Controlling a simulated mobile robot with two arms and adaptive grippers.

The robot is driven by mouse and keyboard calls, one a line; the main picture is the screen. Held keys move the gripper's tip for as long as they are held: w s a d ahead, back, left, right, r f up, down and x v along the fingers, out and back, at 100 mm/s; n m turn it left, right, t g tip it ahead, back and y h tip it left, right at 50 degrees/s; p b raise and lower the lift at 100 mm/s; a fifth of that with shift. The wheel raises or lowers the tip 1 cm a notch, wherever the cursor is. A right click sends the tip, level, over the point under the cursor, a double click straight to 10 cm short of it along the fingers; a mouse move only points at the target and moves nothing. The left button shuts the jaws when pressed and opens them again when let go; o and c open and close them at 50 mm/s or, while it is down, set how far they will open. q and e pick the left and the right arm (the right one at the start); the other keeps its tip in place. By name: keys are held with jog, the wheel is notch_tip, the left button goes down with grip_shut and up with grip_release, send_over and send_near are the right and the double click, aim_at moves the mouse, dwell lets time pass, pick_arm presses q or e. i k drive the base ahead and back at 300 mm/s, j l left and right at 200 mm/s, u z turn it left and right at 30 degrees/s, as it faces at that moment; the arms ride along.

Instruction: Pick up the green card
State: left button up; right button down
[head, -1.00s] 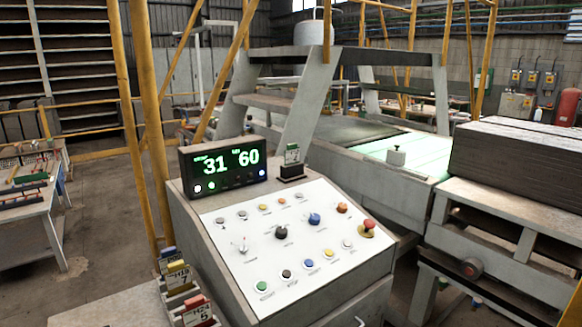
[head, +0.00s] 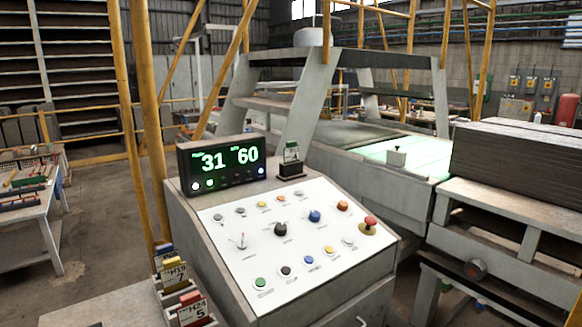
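A green card (head: 291,152) stands upright in a small black holder (head: 291,171) on top of the control console, just right of the display. Its white face carries dark print that is too small to read. Neither of my grippers shows in the head view, so nothing is seen touching the card.
The display (head: 222,165) reads 31 and 60. The sloped white panel (head: 292,241) has several buttons and a red knob (head: 370,223). A rack at lower left holds a yellow card (head: 173,275) and a red card (head: 191,310). Yellow posts (head: 149,120) rise behind the console's left side.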

aim_at(291, 153)
jog(key=i+l+u, duration=0.15)
jog(key=u, duration=0.3)
jog(key=i+l+u, duration=0.1)
jog(key=u, duration=0.35)
jog(key=i+l+u, duration=0.1)
jog(key=l+u, duration=0.15)
jog(key=u, duration=0.2)
jog(key=l+u, duration=0.25)
jog(key=u, duration=0.2)
jog(key=l+u, duration=0.35)
jog(key=l, duration=1.75)
jog(key=k+u, duration=0.1)
jog(key=z, duration=0.1)
